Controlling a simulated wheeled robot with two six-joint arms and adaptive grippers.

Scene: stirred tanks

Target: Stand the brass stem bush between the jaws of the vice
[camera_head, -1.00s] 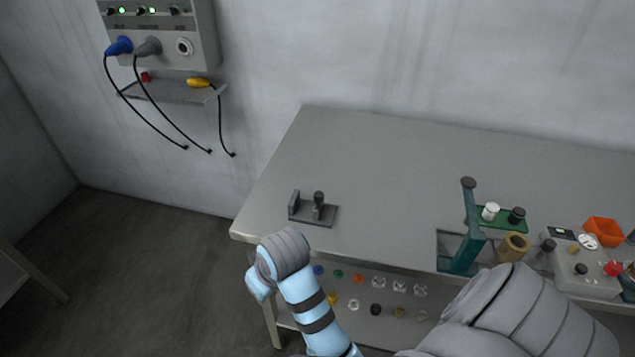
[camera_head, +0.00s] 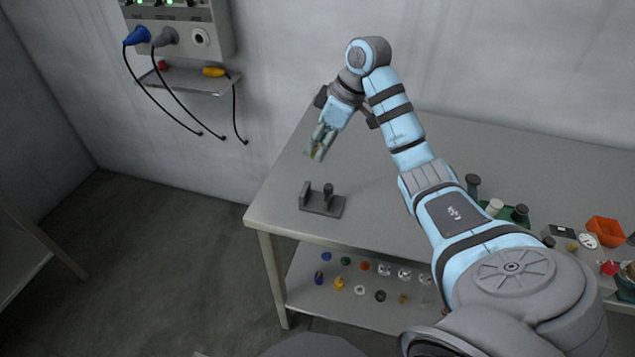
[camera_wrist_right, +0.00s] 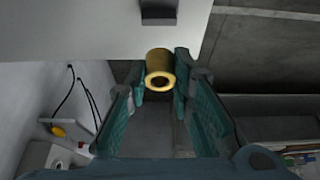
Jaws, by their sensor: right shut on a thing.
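The brass stem bush (camera_wrist_right: 158,66) is a short hollow yellow cylinder between the fingertips of my right gripper in the wrist view, its open end facing the camera. My right gripper (camera_head: 317,152) is shut on it, and in the head view it points down above the table, behind the vice and apart from it. The vice (camera_head: 322,207) is a small dark grey block with two upright jaws and a gap between them, near the table's left front corner. A dark block at the top of the wrist view (camera_wrist_right: 158,12) looks like the vice. My left gripper is not in view.
The grey table (camera_head: 270,205) is bare around the vice. A green tray (camera_head: 510,214), an orange bin (camera_head: 605,232) and small parts stand at the right. A lower shelf (camera_head: 300,298) holds several small coloured parts. A wall box (camera_head: 190,38) with cables hangs at the left.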

